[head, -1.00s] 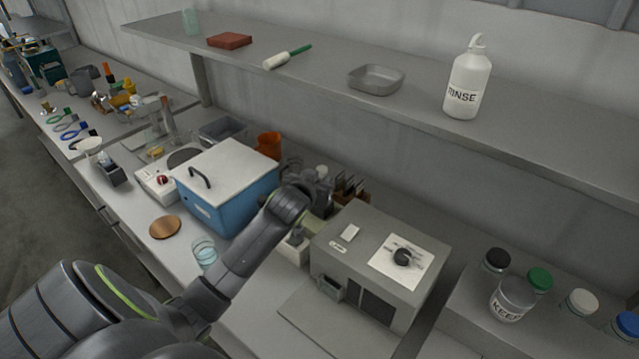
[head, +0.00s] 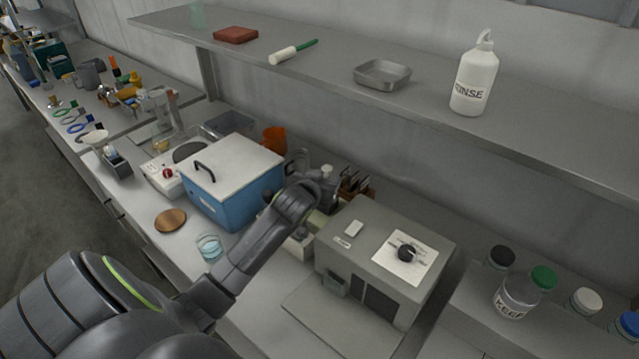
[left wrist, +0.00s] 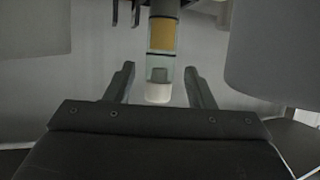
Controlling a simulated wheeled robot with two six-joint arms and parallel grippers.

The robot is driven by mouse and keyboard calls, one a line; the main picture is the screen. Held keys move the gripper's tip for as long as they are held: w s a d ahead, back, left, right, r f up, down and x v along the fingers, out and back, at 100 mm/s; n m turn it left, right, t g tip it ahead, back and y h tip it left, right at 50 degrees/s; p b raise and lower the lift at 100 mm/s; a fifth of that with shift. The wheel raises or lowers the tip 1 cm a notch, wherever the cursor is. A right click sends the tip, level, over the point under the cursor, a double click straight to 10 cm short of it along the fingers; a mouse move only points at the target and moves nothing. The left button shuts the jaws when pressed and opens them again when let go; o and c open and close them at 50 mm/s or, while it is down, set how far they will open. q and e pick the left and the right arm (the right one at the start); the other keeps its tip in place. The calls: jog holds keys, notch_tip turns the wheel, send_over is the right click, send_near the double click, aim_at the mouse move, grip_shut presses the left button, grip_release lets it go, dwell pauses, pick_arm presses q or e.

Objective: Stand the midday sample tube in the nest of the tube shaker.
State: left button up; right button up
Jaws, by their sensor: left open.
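A clear tube (left wrist: 162,72) with an amber band and a white cap (left wrist: 158,93) shows in the left wrist view, between the fingers of my left gripper (left wrist: 160,80). The fingers are open, with a gap on each side of the tube. I cannot tell whether this is the midday sample. In the head view my left arm reaches past the blue box, and its gripper (head: 325,183) is mostly hidden behind the wrist. A pale device (head: 299,240) stands partly covered beside the grey instrument; I cannot tell whether it is the tube shaker. My right gripper is out of view.
The blue box (head: 228,200) and the grey instrument (head: 372,235) stand on either side of my left wrist. A glass beaker (head: 208,246) and a copper disc (head: 171,219) are on the bench front. A shelf (head: 420,100) with a rinse bottle (head: 474,78) runs above.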

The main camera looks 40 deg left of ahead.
pick_arm(q)
jog(key=b+v, duration=0.1)
jog(key=v, duration=1.1)
dwell(0.5)
